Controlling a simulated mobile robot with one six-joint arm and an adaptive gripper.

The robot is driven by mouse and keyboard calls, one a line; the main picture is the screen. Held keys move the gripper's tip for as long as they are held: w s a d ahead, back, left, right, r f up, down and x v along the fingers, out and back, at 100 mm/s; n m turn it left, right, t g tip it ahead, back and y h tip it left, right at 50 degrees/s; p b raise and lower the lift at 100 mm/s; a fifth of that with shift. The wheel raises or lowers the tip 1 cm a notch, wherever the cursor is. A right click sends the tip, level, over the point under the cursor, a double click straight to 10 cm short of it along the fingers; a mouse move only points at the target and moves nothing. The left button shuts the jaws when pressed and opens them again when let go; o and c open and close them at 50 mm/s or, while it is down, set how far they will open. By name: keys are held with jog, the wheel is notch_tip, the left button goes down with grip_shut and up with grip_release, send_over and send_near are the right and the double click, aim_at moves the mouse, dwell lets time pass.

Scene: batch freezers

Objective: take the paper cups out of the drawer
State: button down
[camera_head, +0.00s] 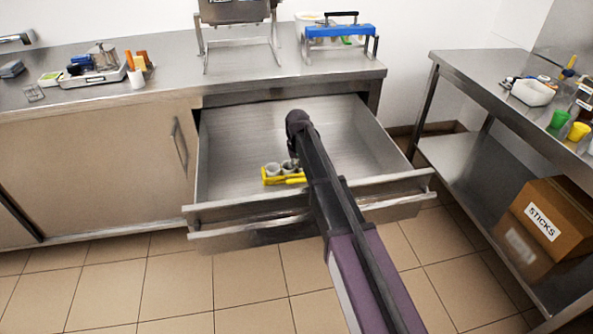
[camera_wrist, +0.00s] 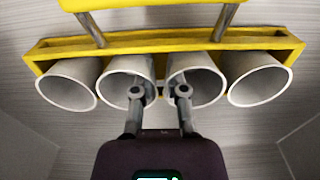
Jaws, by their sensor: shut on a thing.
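Several white paper cups (camera_wrist: 68,85) lie in a row in a yellow holder (camera_wrist: 275,42) with metal rods in the wrist view. In the head view, a cup (camera_head: 272,170) and the yellow holder (camera_head: 268,181) show inside the open metal drawer (camera_head: 232,155), left of my arm. My gripper (camera_wrist: 160,92) has one finger at the mouth of each of the two middle cups. It is shut on the adjoining walls of these cups. The exact contact is partly hidden inside the cups. In the head view my arm hides part of the holder.
The drawer's front wall (camera_head: 255,206) stands near my arm. The drawer floor around the holder is bare. A steel shelf at right bears a cardboard box labelled STICKS (camera_head: 548,215). The counter above holds a blue-topped stand (camera_head: 340,31) and a tray of tools (camera_head: 95,72).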

jog(key=shift+r, duration=0.1)
notch_tip(320, 180, up, 10)
jog(key=p, duration=1)
dwell(0.8)
